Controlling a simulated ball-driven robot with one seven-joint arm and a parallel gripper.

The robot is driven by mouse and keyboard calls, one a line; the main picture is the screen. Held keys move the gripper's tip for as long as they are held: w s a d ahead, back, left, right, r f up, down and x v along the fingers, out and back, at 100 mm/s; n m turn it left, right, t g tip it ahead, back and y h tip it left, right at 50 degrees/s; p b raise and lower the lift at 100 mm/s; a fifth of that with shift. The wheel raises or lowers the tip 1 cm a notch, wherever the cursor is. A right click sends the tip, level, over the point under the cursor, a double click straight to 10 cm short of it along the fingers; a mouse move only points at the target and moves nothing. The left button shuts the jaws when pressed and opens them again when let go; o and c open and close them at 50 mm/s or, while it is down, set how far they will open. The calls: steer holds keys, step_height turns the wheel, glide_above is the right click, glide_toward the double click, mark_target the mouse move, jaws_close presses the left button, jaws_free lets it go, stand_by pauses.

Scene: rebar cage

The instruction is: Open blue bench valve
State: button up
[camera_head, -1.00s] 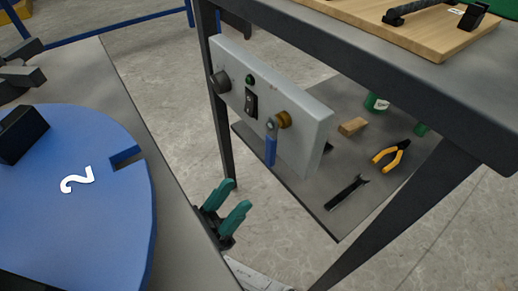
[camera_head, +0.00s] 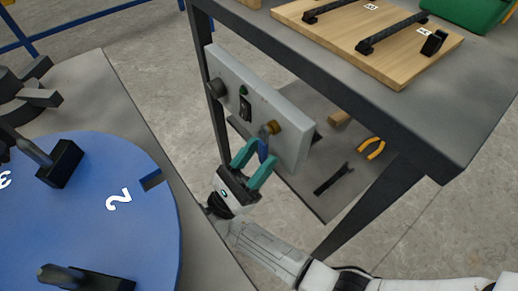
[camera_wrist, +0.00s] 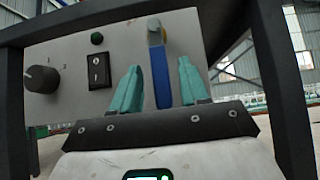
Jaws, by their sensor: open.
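The blue valve handle (camera_wrist: 160,76) hangs straight down from a brass valve fitting (camera_head: 274,127) on the grey panel of the bench. In the head view the lower part of the blue handle (camera_head: 263,148) is partly hidden by my gripper. My gripper (camera_head: 255,163) is open at the panel, with one teal finger on each side of the handle. In the wrist view my gripper (camera_wrist: 156,85) has the handle between its fingers, with a gap on both sides. I cannot tell how deep the fingertips reach.
The panel also carries a black rocker switch (camera_wrist: 99,71), a green button (camera_wrist: 97,39) and a dark knob (camera_wrist: 42,79), left of the valve. A dark bench leg (camera_wrist: 284,90) stands close on the right. Yellow-handled pliers (camera_head: 371,148) lie on the lower shelf.

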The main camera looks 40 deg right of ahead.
steer(key=shift+d+r, duration=0.2)
steer(key=shift+d, duration=0.05)
steer(key=shift+c, duration=0.3)
jaws_close()
